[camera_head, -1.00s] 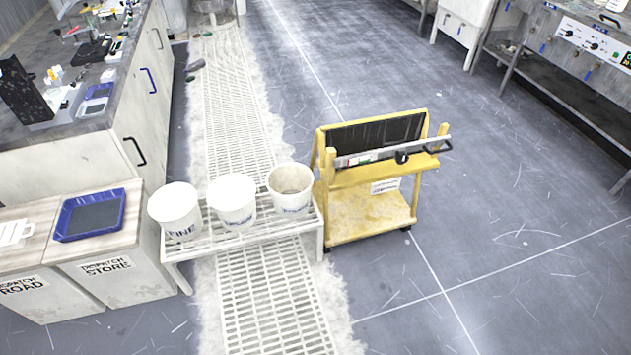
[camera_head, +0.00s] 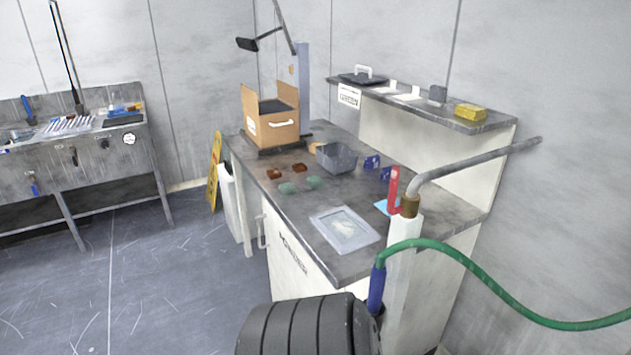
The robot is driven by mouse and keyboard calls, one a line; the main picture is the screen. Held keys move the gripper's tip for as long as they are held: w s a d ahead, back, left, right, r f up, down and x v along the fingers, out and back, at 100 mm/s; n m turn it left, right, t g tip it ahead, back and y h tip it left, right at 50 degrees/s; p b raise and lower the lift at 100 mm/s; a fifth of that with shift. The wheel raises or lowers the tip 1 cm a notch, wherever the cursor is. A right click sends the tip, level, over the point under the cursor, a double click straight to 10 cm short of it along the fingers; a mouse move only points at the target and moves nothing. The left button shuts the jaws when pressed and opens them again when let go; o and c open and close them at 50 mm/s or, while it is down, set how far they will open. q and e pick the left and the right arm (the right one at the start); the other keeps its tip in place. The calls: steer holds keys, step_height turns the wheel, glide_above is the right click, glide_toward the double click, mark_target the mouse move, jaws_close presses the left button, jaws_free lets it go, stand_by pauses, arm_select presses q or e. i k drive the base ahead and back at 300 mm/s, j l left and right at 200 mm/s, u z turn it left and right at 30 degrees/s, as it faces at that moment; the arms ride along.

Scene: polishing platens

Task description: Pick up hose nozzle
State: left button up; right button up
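The hose nozzle (camera_head: 377,288) is blue and hangs roughly upright at the end of a green hose (camera_head: 470,262), against the left side of a white post (camera_head: 402,275). The hose arches over from the nozzle and leaves the view at the right edge. Whether a hook holds the nozzle cannot be seen. Its lower end meets a black ribbed round object (camera_head: 308,327) at the bottom of the view. Neither of my grippers is in view.
A brass fitting with a red lever (camera_head: 394,190) and grey pipe (camera_head: 475,168) tops the post. Behind stands a grey-topped bench (camera_head: 290,215) with an open carton (camera_head: 270,122), grey tub (camera_head: 338,158) and tray (camera_head: 344,230). The floor (camera_head: 170,290) at left is clear.

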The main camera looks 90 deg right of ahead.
mark_target(379, 271)
steer(key=z, duration=3.15)
